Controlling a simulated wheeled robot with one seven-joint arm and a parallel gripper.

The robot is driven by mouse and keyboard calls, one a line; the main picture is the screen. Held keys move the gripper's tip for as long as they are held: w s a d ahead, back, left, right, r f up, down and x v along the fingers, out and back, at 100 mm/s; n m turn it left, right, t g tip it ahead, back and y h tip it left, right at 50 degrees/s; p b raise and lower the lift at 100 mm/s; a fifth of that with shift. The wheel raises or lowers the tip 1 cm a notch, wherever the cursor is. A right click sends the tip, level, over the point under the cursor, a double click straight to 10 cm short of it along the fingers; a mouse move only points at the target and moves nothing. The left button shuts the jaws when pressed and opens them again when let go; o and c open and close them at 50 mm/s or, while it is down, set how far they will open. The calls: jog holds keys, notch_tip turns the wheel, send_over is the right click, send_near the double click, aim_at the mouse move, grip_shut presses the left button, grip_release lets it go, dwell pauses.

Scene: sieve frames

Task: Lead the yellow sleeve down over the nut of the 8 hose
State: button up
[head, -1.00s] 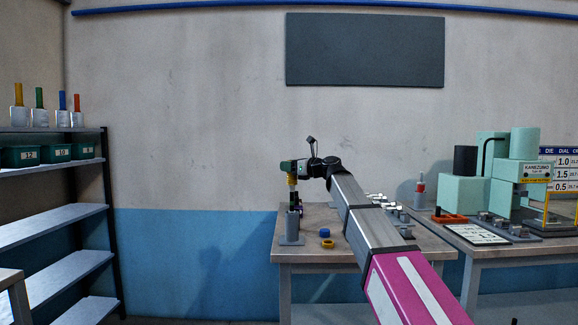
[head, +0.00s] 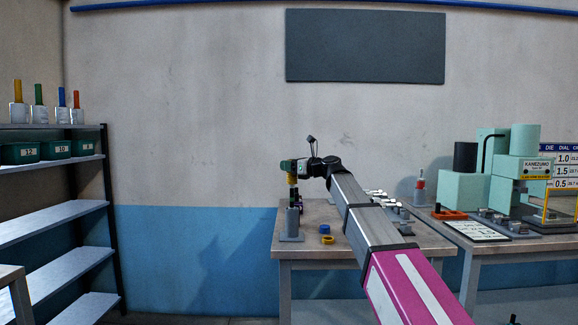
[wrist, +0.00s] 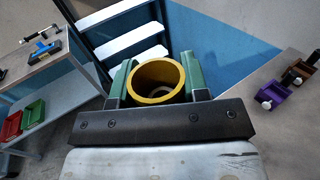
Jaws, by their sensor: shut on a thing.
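My gripper (head: 289,166) has green fingers and is shut on the yellow sleeve (wrist: 142,90), a hollow ring seen from above in the wrist view. In the head view the yellow sleeve (head: 291,179) shows just under the fingers, above a grey upright holder (head: 290,222) on the table. Something pale shows inside the sleeve's bore in the wrist view. A thin upright part shows between sleeve and holder. The hose nut is too small to make out, and I cannot tell whether the sleeve is around it or above it.
The table (head: 350,250) also bears a blue ring (head: 325,229) and a yellow ring (head: 327,240), right of the holder. Purple and brown blocks (wrist: 273,92) show at right in the wrist view. A green press (head: 462,192) stands farther right; a shelf (head: 50,232) stands left.

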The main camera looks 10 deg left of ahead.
jog(key=o, duration=1)
jog(key=v, duration=1)
jog(key=shift+s+d, duration=0.1)
jog(key=shift+d, duration=0.25)
